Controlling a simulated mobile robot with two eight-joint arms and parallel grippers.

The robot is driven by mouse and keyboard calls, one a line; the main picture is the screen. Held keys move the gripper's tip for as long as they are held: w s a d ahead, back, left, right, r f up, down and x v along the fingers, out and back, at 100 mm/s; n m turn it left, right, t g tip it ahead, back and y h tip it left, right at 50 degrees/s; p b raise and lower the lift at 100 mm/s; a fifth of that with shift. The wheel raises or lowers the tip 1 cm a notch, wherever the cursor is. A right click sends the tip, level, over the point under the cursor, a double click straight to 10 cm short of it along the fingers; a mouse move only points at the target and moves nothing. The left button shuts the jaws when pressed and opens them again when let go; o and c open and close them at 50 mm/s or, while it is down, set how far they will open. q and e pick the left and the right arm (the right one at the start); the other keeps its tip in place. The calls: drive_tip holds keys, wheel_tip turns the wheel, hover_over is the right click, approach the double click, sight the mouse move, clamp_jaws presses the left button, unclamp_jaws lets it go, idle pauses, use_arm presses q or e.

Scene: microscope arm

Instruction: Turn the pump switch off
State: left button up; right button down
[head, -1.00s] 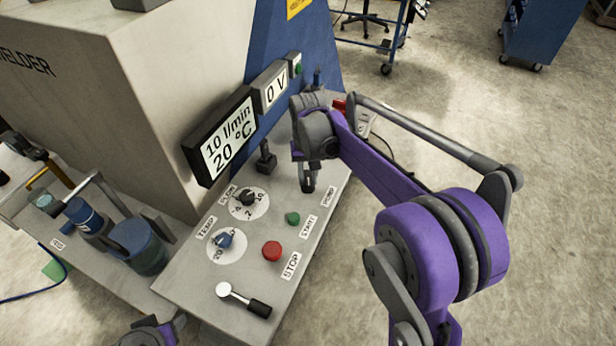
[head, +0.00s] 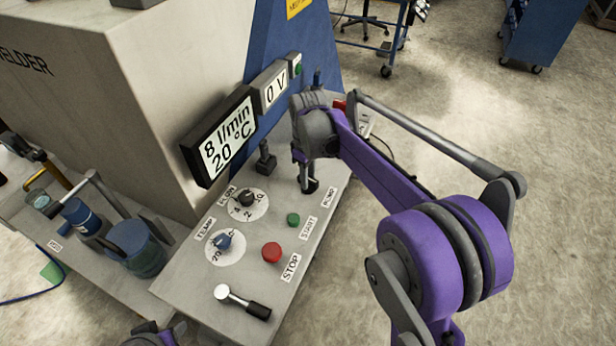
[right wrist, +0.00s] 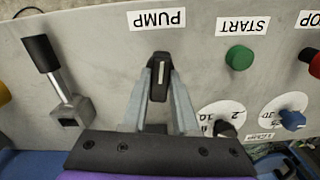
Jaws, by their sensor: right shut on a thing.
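The pump switch (right wrist: 159,76) is a black knob with a white line, beside the PUMP label (right wrist: 157,19) in the right wrist view. My right gripper (right wrist: 159,82) is shut on it, with one grey finger on each side. In the head view the right gripper (head: 308,178) reaches down onto the far right part of the grey panel (head: 190,283), and its wrist hides part of that area. The PUMP label also shows there (head: 328,197). The display (head: 226,140) reads 8 l/min and 20 °C.
The green START button (head: 293,220), red STOP button (head: 271,252), FLOW dial (head: 246,199) and TEMP dial (head: 223,242) are close by. A black-handled lever (head: 265,158) stands left of the gripper, and another (head: 243,302) lies at the front.

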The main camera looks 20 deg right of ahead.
drive_tip(key=shift+n, duration=0.8)
drive_tip(key=c, duration=0.7)
unclamp_jaws()
drive_tip(key=shift+r, duration=0.15)
wheel_tip(320, 180, up, 11)
drive_tip(key=shift+f+p, duration=0.2)
drive_tip(key=shift+p, duration=0.1)
drive_tip(key=shift+f, duration=0.1)
